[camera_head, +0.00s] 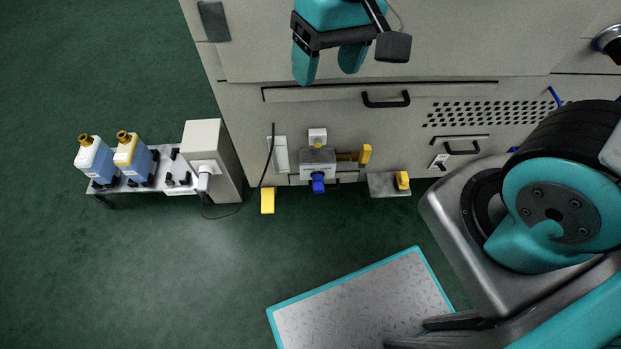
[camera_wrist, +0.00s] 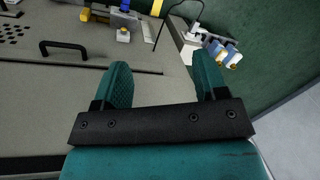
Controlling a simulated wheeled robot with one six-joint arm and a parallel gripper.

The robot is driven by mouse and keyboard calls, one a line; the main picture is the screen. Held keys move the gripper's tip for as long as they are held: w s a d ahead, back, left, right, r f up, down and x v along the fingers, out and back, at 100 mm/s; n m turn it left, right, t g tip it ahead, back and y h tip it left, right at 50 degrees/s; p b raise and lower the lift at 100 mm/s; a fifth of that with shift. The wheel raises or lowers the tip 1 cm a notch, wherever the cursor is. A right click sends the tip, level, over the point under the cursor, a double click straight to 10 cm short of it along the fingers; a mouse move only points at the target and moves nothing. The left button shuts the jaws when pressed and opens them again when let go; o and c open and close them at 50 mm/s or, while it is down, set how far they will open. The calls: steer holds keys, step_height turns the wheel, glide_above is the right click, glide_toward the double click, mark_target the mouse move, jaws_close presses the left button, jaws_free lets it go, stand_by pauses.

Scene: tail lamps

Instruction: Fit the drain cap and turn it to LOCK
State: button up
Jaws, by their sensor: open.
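A grey block fitting (camera_head: 318,164) sits low on the cabinet front, with a blue knob-like part (camera_head: 318,183) below it and a yellow handle (camera_head: 365,154) on its right. A yellow piece (camera_head: 403,180) sits on a small grey shelf (camera_head: 381,187) to the right. I cannot tell which piece is the drain cap, and no LOCK mark is readable. My gripper (camera_head: 328,64) is open and empty, above the fitting in the head view. In the wrist view its two teal fingers (camera_wrist: 163,78) stand apart, with the fitting (camera_wrist: 124,20) small at the top.
A low bench (camera_head: 146,190) with two bottles of blue liquid (camera_head: 95,158) stands at the left, beside a beige box (camera_head: 212,160). A yellow block (camera_head: 267,200) is near the cabinet foot. A black cable hangs nearby. A grey teal-edged mat (camera_head: 365,305) lies on the green floor.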

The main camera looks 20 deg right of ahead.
mark_target(318, 190)
steer(key=w+d+f+m+h+b, duration=0.1)
steer(key=w+f+m+b, duration=0.1)
steer(key=f+b, duration=0.8)
steer(key=w+d+f+m+h+b, duration=0.1)
steer(key=f+b, duration=1)
steer(key=f, duration=1.5)
steer(key=w+d+f+m+h+b, duration=0.1)
steer(key=w+f+b, duration=0.4)
steer(key=f+b, duration=0.5)
steer(key=shift+d+f+m+h+b, duration=0.15)
steer(key=shift+f+m, duration=0.3)
steer(key=shift+f, duration=1.6)
steer(key=shift+d+f+m+h+b, duration=0.15)
steer(key=shift+f+m, duration=0.3)
steer(key=shift+f, duration=1.55)
steer(key=shift+a, duration=0.1)
